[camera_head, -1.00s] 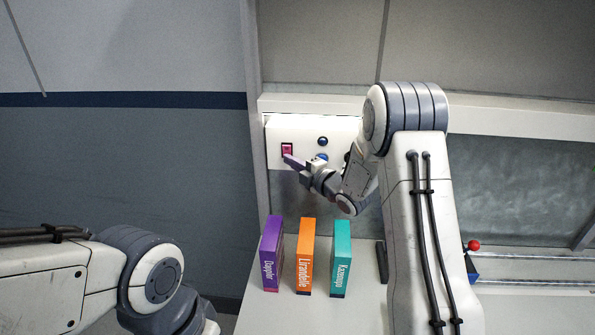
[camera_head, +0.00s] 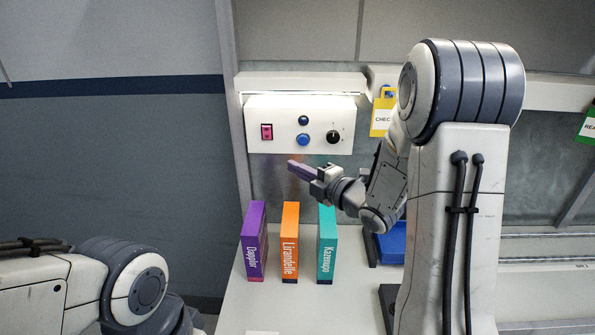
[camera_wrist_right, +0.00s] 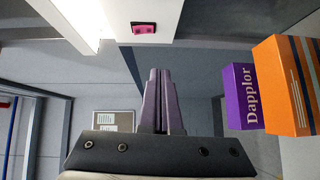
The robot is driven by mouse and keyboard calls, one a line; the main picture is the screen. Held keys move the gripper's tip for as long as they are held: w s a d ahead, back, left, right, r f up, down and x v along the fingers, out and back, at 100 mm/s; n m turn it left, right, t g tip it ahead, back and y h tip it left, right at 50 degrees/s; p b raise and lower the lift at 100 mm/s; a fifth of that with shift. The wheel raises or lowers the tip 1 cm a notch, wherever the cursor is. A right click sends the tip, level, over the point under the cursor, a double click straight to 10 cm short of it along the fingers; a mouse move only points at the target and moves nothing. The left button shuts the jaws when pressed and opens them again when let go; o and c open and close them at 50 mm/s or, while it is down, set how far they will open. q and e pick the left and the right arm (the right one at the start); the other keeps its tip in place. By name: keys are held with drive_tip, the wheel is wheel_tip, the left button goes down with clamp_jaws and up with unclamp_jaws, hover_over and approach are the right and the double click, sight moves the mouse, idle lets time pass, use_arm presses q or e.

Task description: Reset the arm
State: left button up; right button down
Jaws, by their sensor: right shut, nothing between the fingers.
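My right gripper (camera_head: 301,170) is shut and empty in the head view. It hangs in front of the wall, below the white control panel (camera_head: 285,144) and above the upright boxes. Its closed purple fingers (camera_wrist_right: 163,100) also show in the right wrist view. The panel carries a red switch (camera_head: 267,132), a dark round button (camera_head: 303,120), a blue button (camera_head: 303,140) and a black knob (camera_head: 333,137). The red switch also shows in the wrist view (camera_wrist_right: 143,28), apart from the fingertips. My left arm is at the lower left; its gripper is out of view.
A purple box (camera_head: 254,241), an orange box (camera_head: 290,242) and a teal box (camera_head: 327,244) stand upright on the white counter (camera_head: 290,305). A blue tray (camera_head: 392,243) sits to their right. A yellow tag (camera_head: 382,117) hangs beside the panel. Counter front is mostly clear.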

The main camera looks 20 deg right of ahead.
idle(0.3)
drive_tip(key=s+a+f+m+g+h, duration=0.6)
drive_tip(key=s+a+m, duration=0.3)
drive_tip(key=a, duration=0.3)
drive_tip(key=s+a+m+g, duration=0.1)
drive_tip(key=s+m+g, duration=0.1)
drive_tip(key=s, duration=0.6)
drive_tip(key=s+a+f+m+g, duration=0.1)
drive_tip(key=s+g, duration=0.3)
drive_tip(key=s, duration=0.4)
drive_tip(key=s+a+m+g, duration=0.2)
drive_tip(key=s+g, duration=0.2)
drive_tip(key=s, duration=0.4)
drive_tip(key=shift+s+a+f+m, duration=0.2)
drive_tip(key=shift+a+f+m, duration=0.1)
drive_tip(key=shift+m, duration=0.1)
